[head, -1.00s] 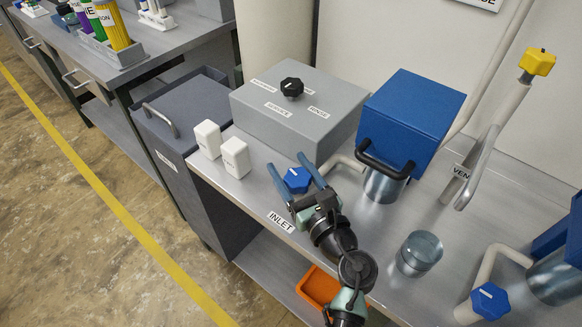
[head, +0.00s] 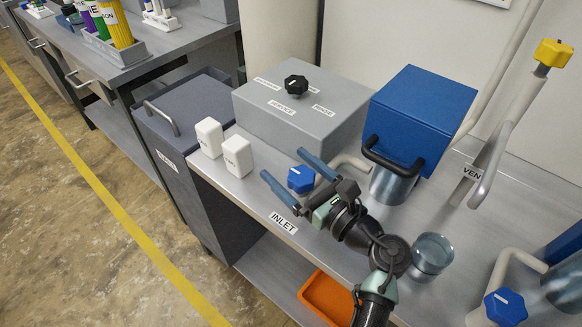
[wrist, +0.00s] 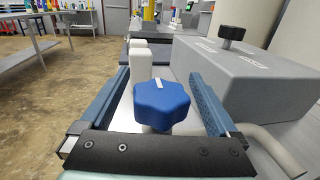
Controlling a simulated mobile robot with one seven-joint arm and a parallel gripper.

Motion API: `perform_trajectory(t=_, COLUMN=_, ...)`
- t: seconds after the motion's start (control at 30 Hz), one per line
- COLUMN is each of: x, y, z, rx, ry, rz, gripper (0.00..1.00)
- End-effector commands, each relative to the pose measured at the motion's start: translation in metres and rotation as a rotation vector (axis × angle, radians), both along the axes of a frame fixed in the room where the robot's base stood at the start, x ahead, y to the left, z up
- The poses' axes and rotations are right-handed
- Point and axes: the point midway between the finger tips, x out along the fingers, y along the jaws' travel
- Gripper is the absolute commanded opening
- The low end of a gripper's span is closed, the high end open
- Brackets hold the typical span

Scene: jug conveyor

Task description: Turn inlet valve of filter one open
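The inlet valve is a blue lobed knob (head: 301,180) with a white mark on top, on a pale pipe near the bench's front edge, behind the INLET label (head: 283,222). The pipe leads toward a blue box-topped filter (head: 418,115) with a black handle and metal canister. My gripper (head: 286,164) is open, its two blue fingers on either side of the knob. In the wrist view the knob (wrist: 162,103) sits between the fingers with a gap on each side, its white mark pointing roughly away. I see no filter number.
A grey box (head: 300,112) with a black knob stands behind the valve. Two white blocks (head: 237,157) stand left of it. A metal cylinder (head: 432,254) stands right of my wrist. Another blue knob (head: 505,307) is at lower right, and a yellow-capped vent pipe (head: 553,53) at upper right.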

Motion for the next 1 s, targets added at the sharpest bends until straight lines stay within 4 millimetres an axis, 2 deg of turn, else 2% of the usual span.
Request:
perform_trajectory(t=0.37, x=-0.005, y=-0.005, z=-0.001, rx=0.0, ry=0.0, rz=-0.004, gripper=0.96)
perform_trajectory(t=0.47, x=-0.015, y=-0.016, z=-0.001, rx=0.0, ry=-0.001, rz=-0.006, gripper=0.96)
perform_trajectory(t=0.8, x=-0.068, y=-0.067, z=-0.001, rx=0.0, ry=0.0, rz=-0.006, gripper=0.96)
perform_trajectory(t=1.0, x=-0.088, y=-0.085, z=0.0, rx=-0.001, ry=-0.001, rz=-0.002, gripper=0.96)
